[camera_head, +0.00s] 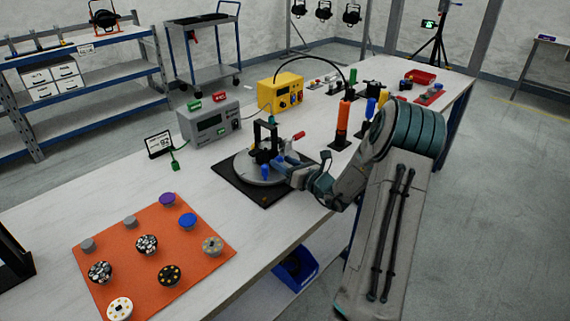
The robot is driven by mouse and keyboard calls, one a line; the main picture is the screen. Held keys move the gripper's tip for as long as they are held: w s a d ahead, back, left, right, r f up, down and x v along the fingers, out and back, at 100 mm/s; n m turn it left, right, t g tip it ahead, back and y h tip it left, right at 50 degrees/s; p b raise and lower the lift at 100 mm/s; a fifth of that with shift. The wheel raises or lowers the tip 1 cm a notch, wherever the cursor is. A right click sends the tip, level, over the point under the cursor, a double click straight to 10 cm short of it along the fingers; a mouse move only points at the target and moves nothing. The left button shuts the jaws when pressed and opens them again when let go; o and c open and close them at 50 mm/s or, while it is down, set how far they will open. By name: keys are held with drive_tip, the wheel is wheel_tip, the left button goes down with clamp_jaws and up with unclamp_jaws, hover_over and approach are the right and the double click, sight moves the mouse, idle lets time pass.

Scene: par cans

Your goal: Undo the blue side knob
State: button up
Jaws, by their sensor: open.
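A black upright fixture (265,141) stands on a round grey plate (247,172), which rests on a black square mat (254,189) on the long table. A small blue knob (265,172) shows low on the front of the fixture. A red-tipped part (298,136) sticks out at its upper right. My gripper (283,167) is at the right side of the round plate, close to the fixture and just right of the blue knob. It is open. The fingers are small here, and I cannot tell whether they touch anything.
An orange mat (150,275) with several round knobs, one of them a blue knob (187,220), lies front left. A grey power unit (209,122), a yellow unit (281,93) and a small display (159,144) stand behind. An orange-handled tool (342,120) stands upright near my arm.

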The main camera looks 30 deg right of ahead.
drive_tip(key=c, duration=1)
drive_tip(key=shift+f+n+b, duration=0.1)
drive_tip(key=shift+n+b, duration=0.2)
drive_tip(key=shift+b, duration=0.1)
drive_tip(key=n+b, duration=0.2)
drive_tip(key=b, duration=0.1)
drive_tip(key=shift+a+f+n, duration=0.1)
drive_tip(key=shift+f+n, duration=0.05)
drive_tip(key=shift+n, duration=0.15)
drive_tip(key=n+b, duration=0.2)
drive_tip(key=b, duration=0.2)
drive_tip(key=shift+n, duration=0.4)
drive_tip(key=n+b, duration=0.3)
drive_tip(key=b, duration=0.2)
drive_tip(key=shift+n, duration=0.3)
drive_tip(key=shift+s+a+n+b, duration=0.1)
drive_tip(key=shift+n+b, duration=0.6)
drive_tip(key=shift+b, duration=0.45)
drive_tip(key=shift+r, duration=0.25)
